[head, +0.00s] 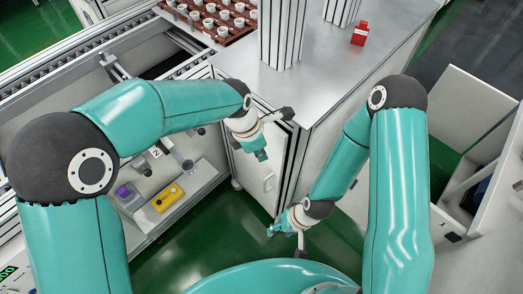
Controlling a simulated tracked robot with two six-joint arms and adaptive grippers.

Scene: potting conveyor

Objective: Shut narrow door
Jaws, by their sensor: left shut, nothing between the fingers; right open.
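The narrow door (254,181) is a pale upright panel with a small dark handle (268,182), low in the cabinet under the steel worktop. My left arm hides its upper part, and I cannot tell how far it stands open. My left gripper (261,154) is shut and empty, in front of the upper part of the door; I cannot tell whether it touches it. My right gripper (272,230) is open and empty, lower down and to the right, over the green floor near the foot of the door.
The worktop (335,75) carries metal posts and a red container (360,34). A brown tray (225,38) of white pots stands behind. A yellow box (168,197) and a purple item (126,194) lie in the left bay. An open pale bin (470,120) stands right.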

